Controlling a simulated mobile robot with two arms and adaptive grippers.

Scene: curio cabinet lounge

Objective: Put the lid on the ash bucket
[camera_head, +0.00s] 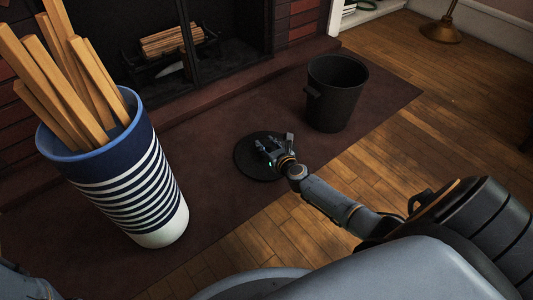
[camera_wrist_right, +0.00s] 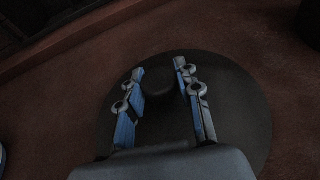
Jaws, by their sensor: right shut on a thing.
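The ash bucket (camera_head: 338,98) is a dark, open-topped bucket with a side handle, upright on the brown hearth mat. The lid (camera_head: 244,164) is a dark round disc to the left of the bucket and nearer to me, apart from it. It also fills the middle of the right wrist view (camera_wrist_right: 240,105). My right gripper (camera_head: 268,148) is over the lid, its two fingers (camera_wrist_right: 160,68) on either side of the dark central knob, shut on it. The lid appears at mat level; I cannot tell whether it touches the mat. My left gripper is out of view.
A blue-and-white striped bin (camera_head: 150,198) holding several wooden sticks (camera_head: 62,85) stands at the left. The fireplace with logs (camera_head: 165,42) is behind. A brass lamp base (camera_head: 440,32) stands at the back right. The mat (camera_head: 225,110) between lid and bucket is clear.

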